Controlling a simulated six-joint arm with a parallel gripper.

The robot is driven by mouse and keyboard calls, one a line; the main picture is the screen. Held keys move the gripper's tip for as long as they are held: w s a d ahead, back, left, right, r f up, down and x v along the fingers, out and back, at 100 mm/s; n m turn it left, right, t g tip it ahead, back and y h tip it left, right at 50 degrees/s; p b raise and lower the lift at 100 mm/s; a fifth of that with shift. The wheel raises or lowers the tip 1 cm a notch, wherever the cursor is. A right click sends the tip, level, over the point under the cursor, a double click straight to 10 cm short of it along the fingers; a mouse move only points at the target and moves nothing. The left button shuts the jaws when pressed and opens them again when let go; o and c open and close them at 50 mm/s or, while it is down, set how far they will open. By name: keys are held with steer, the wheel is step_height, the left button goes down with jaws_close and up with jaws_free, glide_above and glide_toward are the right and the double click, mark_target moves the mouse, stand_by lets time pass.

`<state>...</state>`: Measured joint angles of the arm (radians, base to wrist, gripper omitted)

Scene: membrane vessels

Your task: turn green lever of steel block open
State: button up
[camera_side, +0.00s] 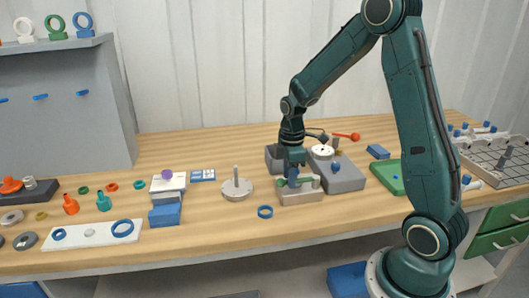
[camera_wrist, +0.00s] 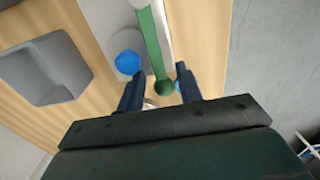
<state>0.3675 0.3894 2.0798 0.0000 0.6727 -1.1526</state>
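The steel block (camera_side: 301,198) sits on the wooden bench below my gripper in the side view. Its green lever (camera_side: 311,182) lies along the top. In the wrist view the green lever (camera_wrist: 152,42) runs down from the top edge and ends in a round green knob (camera_wrist: 165,88). My gripper (camera_wrist: 160,78) is open, one dark blue finger on each side of the lever's knob end, with gaps visible. In the side view my gripper (camera_side: 292,182) points down over the block's left part and hides some of it. Contact cannot be told.
A round base with a peg (camera_side: 237,188) is to the left. A blue ring (camera_side: 265,212) lies in front. A green tray (camera_side: 386,177) is to the right.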

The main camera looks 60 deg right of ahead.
steer(key=shift+c, duration=0.2)
jaws_close()
steer(key=shift+s+a, duration=0.1)
steer(key=s+n, duration=1.1)
steer(key=n, duration=0.7)
stand_by(0.4)
steer(key=shift+s, duration=0.15)
steer(key=shift+o, duration=0.2)
jaws_free()
